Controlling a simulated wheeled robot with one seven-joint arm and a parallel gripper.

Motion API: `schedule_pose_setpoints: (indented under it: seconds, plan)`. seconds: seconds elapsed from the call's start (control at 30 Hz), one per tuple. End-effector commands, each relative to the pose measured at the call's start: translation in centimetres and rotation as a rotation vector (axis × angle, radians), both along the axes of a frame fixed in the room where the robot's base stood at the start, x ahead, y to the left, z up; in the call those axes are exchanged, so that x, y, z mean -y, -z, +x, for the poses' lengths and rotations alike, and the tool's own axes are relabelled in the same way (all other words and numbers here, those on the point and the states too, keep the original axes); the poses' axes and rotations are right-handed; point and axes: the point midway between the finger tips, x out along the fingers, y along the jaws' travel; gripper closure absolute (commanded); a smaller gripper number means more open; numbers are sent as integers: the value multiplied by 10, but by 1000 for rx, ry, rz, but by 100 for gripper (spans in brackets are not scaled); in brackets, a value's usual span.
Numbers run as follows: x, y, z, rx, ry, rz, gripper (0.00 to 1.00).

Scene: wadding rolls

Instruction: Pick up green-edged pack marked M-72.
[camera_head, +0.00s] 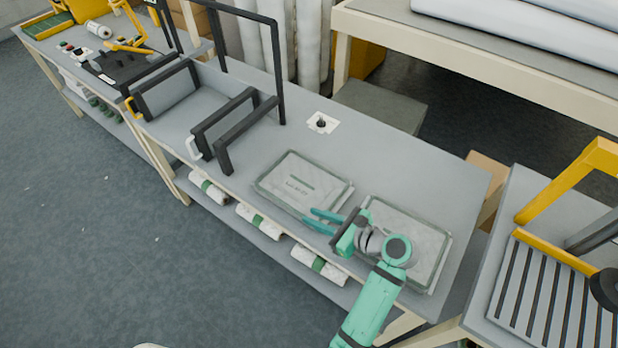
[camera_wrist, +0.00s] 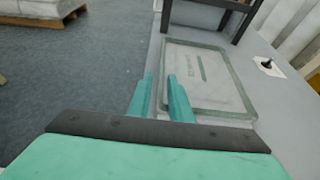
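A flat, pale pack with a green edge (camera_head: 293,177) lies on the grey bench, with a green bar and small print too blurred to read. It also shows ahead in the wrist view (camera_wrist: 208,72). A second pale, green-edged pack (camera_head: 420,240) lies to its right, partly hidden by my arm; I see no mark on it. My gripper (camera_head: 308,217) is open and empty, at the front edge of the first pack. In the wrist view, my fingers (camera_wrist: 160,76) are apart, beside that pack's left edge. I cannot tell their exact height above the bench.
A black-framed device with a grey bed (camera_head: 205,100) stands left on the bench (camera_head: 370,148). A white plate with a black knob (camera_head: 322,123) lies behind the first pack. Several white rolls (camera_head: 258,221) lie on the shelf below. A slatted table with a yellow frame (camera_head: 560,290) stands at right.

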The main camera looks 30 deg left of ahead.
Motion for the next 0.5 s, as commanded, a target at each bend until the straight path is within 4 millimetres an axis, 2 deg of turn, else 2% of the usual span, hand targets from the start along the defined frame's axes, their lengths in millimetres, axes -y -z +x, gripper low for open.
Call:
schedule_pose_setpoints:
  seconds: [0.4, 0.5]
  plan:
    - [-45, 18, 4, -5, -3, 1, 81]
    - [-50, 20, 5, -3, -2, 0, 81]
